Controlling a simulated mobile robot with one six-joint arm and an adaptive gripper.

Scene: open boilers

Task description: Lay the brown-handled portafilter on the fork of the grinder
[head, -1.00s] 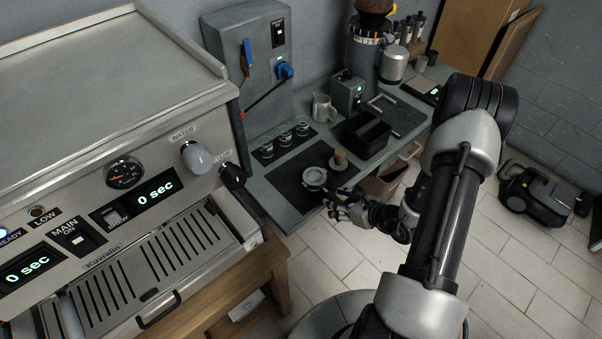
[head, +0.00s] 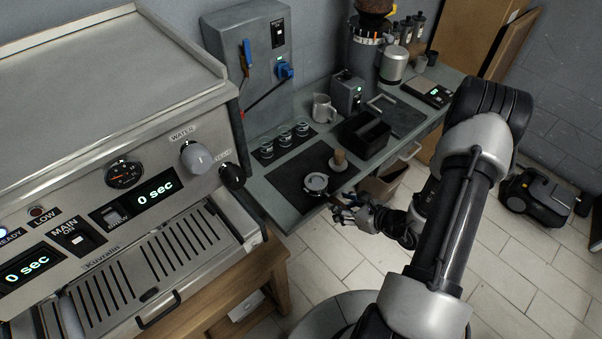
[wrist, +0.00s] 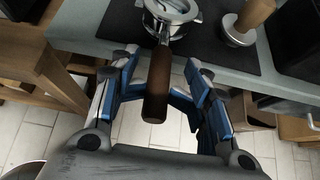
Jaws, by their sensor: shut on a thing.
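The brown-handled portafilter (head: 316,183) has a round metal basket over the dark mat at the counter's front edge. In the wrist view its brown handle (wrist: 158,85) points back between the blue-padded fingers of my gripper (wrist: 160,92). In the head view my gripper (head: 345,209) is at the handle, just off the counter's front edge. It is shut on the handle. I cannot tell whether the basket touches the mat. The grinder (head: 365,55) is a dark column with a bean hopper on top, farther back on the counter. Its fork is not clearly visible.
A wooden-handled tamper (head: 339,159) stands right beside the basket; it also shows in the wrist view (wrist: 246,22). The espresso machine (head: 120,150) fills the left.

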